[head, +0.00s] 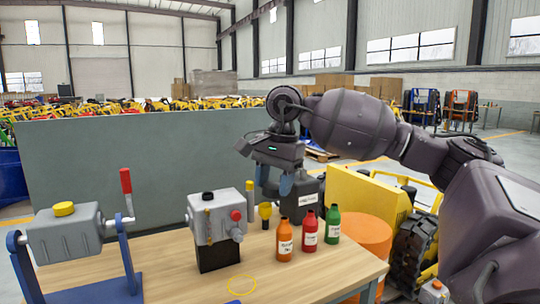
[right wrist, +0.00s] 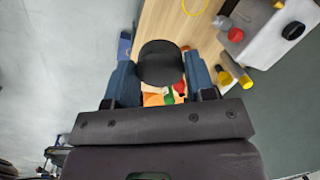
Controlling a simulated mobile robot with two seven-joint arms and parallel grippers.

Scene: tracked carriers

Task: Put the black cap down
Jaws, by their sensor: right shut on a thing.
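My right gripper (head: 274,186) hangs above the back right part of the wooden table, behind the bottles. In the right wrist view its two blue fingers (right wrist: 160,75) are shut on a round, dark black cap (right wrist: 160,62). The cap is held between the fingertips, its broad face toward the camera. In the head view the cap is hard to make out against the dark canister behind. My left gripper is not in view.
Orange (head: 284,241), red (head: 309,232) and green (head: 333,225) bottles stand below the gripper. A yellow-and-black tool (head: 265,214) and grey machine (head: 212,218) with its own black knob stand left. A yellow ring (head: 241,286) marks clear tabletop. A grey drum (head: 65,235) is front left.

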